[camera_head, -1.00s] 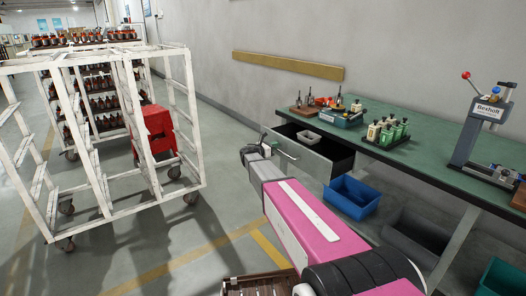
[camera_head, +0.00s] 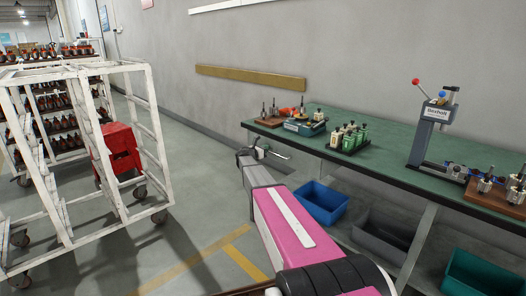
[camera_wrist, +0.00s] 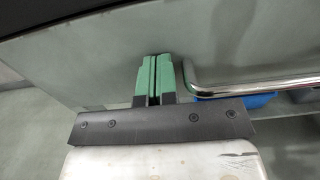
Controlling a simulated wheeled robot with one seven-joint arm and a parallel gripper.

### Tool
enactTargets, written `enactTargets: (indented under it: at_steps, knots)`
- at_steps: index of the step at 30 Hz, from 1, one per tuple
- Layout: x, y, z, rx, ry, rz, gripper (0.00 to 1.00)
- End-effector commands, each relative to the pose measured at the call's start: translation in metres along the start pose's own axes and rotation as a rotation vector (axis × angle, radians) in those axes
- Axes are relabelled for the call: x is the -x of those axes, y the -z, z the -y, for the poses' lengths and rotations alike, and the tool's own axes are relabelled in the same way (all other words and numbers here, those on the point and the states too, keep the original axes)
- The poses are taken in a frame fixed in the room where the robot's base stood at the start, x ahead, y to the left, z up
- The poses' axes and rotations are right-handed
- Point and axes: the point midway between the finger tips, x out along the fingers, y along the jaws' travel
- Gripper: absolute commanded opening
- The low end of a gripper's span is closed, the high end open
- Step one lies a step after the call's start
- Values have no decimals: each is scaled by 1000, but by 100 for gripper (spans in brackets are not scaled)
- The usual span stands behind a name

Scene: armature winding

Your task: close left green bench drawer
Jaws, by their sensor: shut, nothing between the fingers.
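The green bench (camera_head: 390,163) runs along the wall at the right. Its left drawer shows no open interior in the head view; the drawer looks pushed in under the top, though my arm partly hides it. In the wrist view the grey drawer front (camera_wrist: 250,45) fills the upper part, with its chrome handle (camera_wrist: 262,92) to the right of my fingers. My gripper (camera_wrist: 157,58) is shut and empty, its green fingertips at the drawer front, beside the handle and not around it. Whether they touch is hard to tell. In the head view my gripper (camera_head: 261,150) is at the bench's left end.
A blue bin (camera_head: 320,201), a grey bin (camera_head: 383,238) and a teal bin (camera_head: 470,273) sit under the bench. A white rack cart (camera_head: 152,140) and a red bin (camera_head: 119,147) stand at left. Open floor lies between cart and bench.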

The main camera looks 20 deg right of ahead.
Motion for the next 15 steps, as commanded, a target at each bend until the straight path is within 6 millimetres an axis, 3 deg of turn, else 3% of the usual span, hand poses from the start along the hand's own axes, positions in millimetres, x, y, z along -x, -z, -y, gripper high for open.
enactTargets:
  at_steps: [15]
  knots:
    - [-9, -1, -1, 0, 2, 3, 0]
